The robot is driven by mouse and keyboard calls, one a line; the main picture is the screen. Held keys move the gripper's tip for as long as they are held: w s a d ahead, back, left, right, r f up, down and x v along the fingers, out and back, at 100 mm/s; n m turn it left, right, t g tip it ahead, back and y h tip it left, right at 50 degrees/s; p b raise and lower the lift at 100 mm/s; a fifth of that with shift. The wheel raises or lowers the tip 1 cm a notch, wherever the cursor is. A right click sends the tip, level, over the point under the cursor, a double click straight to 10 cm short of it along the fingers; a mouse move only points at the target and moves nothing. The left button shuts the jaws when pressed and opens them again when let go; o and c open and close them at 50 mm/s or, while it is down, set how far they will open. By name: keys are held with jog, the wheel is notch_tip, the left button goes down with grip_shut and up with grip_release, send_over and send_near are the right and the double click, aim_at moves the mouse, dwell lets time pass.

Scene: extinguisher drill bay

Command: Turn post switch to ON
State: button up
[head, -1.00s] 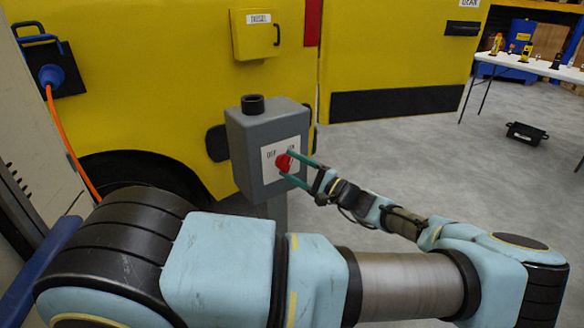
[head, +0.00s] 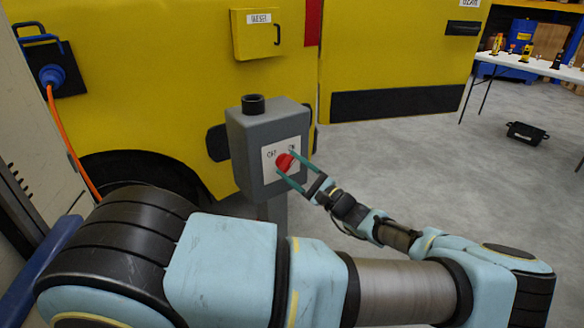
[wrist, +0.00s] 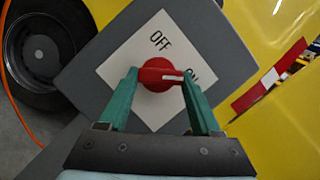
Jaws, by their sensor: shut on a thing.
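The post switch is a grey box (head: 248,150) on a post, with a white plate marked OFF and ON and a red knob (head: 284,161). In the wrist view the red knob (wrist: 158,75) sits between the two green fingers of my gripper (wrist: 160,80). The fingers are closed on it from both sides. The knob's white pointer mark points toward the ON label, which the right finger partly hides. The OFF label shows clear above the knob. In the head view my gripper (head: 284,165) reaches the knob from the lower right.
A yellow vehicle (head: 400,50) stands close behind the switch box. A blue plug (head: 52,75) with an orange cable is at the left. A white table (head: 530,66) and a black crate (head: 526,133) stand at the right on open grey floor.

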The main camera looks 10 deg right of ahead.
jog(key=o, duration=1.4)
jog(key=shift+b+v, duration=1.35)
jog(key=shift+v, duration=4.05)
